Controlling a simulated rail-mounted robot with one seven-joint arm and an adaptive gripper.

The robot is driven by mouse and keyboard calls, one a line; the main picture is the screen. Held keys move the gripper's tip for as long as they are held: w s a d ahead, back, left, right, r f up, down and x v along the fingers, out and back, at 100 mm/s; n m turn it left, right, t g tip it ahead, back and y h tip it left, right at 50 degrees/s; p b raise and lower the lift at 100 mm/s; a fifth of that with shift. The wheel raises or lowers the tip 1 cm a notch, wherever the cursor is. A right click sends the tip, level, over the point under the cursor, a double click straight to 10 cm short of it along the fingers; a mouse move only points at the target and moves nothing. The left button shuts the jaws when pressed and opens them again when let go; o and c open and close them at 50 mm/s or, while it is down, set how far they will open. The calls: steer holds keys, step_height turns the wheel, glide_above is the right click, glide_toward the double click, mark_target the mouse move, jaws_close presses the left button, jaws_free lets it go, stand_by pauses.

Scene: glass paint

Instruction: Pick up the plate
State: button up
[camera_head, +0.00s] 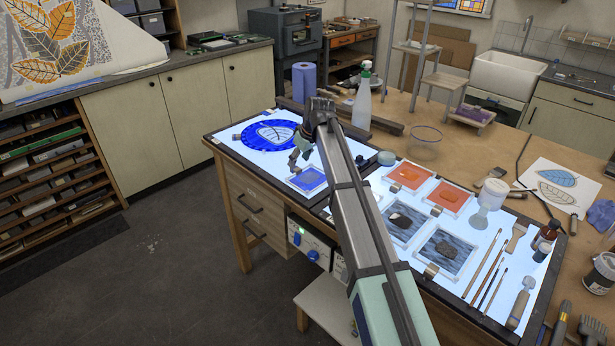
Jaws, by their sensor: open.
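A round blue plate (256,141) with a white leaf shape at its middle lies flat on the lit table top (350,185), at its far left end. My gripper (298,160) is at the end of my arm, near the plate's right edge and above a small square blue pane (308,180). It is open, and nothing shows between its fingers. The fingers are small in view and partly hidden by my arm, so I cannot tell their exact height. The plate's right edge is close to the gripper.
Square panes with orange (410,176) and grey glass (447,252) lie right of my arm. A spray bottle (362,100) and blue paper roll (304,82) stand behind.

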mark_target(296, 168)
steer(key=shift+p+x, duration=0.75)
steer(key=shift+x, duration=1.35)
jaws_close()
